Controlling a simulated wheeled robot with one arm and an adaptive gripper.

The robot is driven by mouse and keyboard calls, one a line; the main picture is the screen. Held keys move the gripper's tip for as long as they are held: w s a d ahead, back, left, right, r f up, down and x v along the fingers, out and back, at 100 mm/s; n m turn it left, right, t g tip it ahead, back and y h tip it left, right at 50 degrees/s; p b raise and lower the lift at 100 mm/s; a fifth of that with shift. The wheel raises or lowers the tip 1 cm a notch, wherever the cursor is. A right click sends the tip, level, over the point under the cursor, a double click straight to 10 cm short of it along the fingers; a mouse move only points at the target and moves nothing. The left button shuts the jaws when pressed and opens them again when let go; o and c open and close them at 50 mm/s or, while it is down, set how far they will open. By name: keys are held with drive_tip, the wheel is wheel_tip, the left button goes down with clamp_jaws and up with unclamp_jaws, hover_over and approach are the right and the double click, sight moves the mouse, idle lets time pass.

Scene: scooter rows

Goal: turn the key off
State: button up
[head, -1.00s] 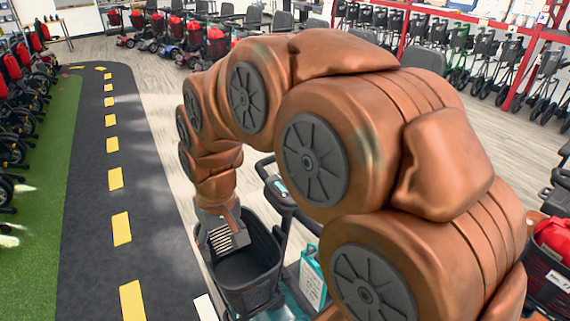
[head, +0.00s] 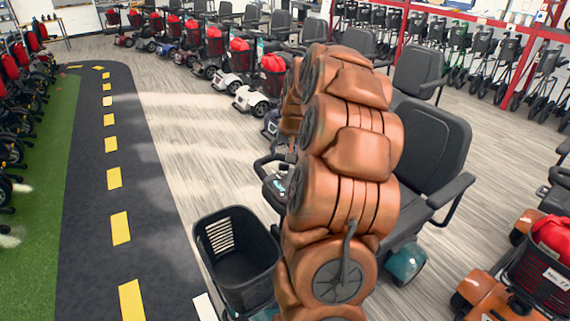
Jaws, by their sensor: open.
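The mobility scooter in front of me has a black front basket (head: 237,285), a tiller with a dark console (head: 275,188) and handlebar, and a black seat (head: 435,145) with armrests. Its body is teal near the rear wheel (head: 405,262). The console is partly covered by my copper-coloured arm, and no key can be made out. My arm stands folded between the tiller and the seat. My gripper is hidden behind the arm links.
An orange scooter with a red bag (head: 553,237) stands at the right. A row of scooters (head: 272,78) lines the back, with walkers (head: 470,60) on red racks behind. The dark track (head: 100,200) with yellow dashes at the left is clear.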

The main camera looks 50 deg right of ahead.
sight(285, 163)
drive_tip(key=shift+d+p+x, duration=0.2)
drive_tip(key=shift+p+x, duration=0.25)
drive_tip(key=shift+x, duration=0.9)
drive_tip(key=shift+d+p+x, duration=0.2)
drive_tip(key=shift+p+x, duration=0.2)
drive_tip(key=shift+x, duration=0.95)
drive_tip(key=shift+d+p+x, duration=0.2)
drive_tip(key=shift+p+x, duration=0.25)
drive_tip(key=shift+x, duration=0.9)
drive_tip(key=shift+s, duration=0.1)
drive_tip(key=c, duration=1.1)
